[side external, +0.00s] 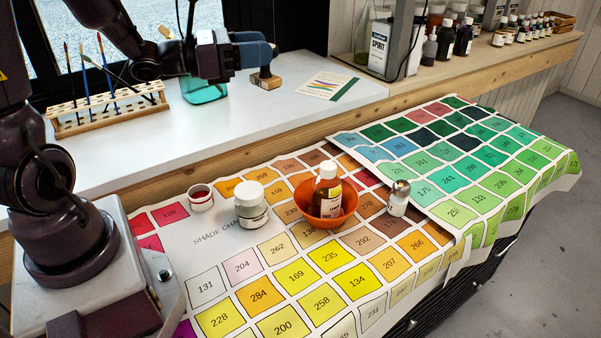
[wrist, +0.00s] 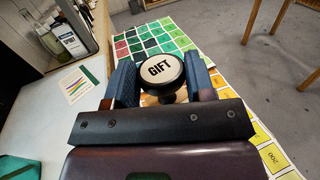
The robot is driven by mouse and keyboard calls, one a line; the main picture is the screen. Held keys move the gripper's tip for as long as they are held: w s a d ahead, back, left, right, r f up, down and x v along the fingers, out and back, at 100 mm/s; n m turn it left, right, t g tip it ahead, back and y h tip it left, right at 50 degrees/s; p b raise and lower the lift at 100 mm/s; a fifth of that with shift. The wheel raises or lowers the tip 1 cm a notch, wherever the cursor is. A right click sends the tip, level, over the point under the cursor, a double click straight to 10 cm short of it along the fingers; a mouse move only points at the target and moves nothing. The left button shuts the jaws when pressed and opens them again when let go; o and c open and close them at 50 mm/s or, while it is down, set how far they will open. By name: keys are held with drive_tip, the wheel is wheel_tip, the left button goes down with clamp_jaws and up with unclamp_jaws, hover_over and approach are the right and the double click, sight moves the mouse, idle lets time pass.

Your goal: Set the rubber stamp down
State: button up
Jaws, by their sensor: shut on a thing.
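My gripper (side external: 258,54), with blue fingers, is shut on the rubber stamp (side external: 265,80) over the white counter. In the side view the stamp's pale wooden base shows below the fingers, upright. I cannot tell whether the base touches the counter or hangs just above it. In the wrist view the stamp's round white top (wrist: 160,68), marked GIFT, sits between the two fingers. Its dark neck shows below the top, and most of the base is hidden.
A teal container (side external: 205,89) stands left of the stamp, and a card (side external: 327,84) lies to its right. A wooden brush rack (side external: 110,112) stands at the left. Below the counter, shade charts hold an orange bowl (side external: 327,218) with a bottle and several jars. The counter's front is clear.

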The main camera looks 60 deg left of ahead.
drive_tip(key=a+n+y, duration=0.2)
drive_tip(key=a+y, duration=0.1)
drive_tip(key=a, duration=0.1)
wheel_tip(320, 180, down, 17)
drive_tip(key=shift+t, duration=0.3)
drive_tip(key=w+a+f, duration=0.1)
drive_tip(key=w+f, duration=0.2)
drive_tip(key=w, duration=0.1)
drive_tip(key=w+a+f, duration=0.2)
drive_tip(key=w+f, duration=0.1)
drive_tip(key=w, duration=0.1)
drive_tip(key=w+a+f, duration=0.1)
drive_tip(key=w+f, duration=0.3)
drive_tip(key=w, duration=0.1)
drive_tip(key=shift+a, duration=0.2)
drive_tip(key=shift+f, duration=1.65)
drive_tip(key=o, duration=0.9)
drive_tip(key=shift+f, duration=0.1)
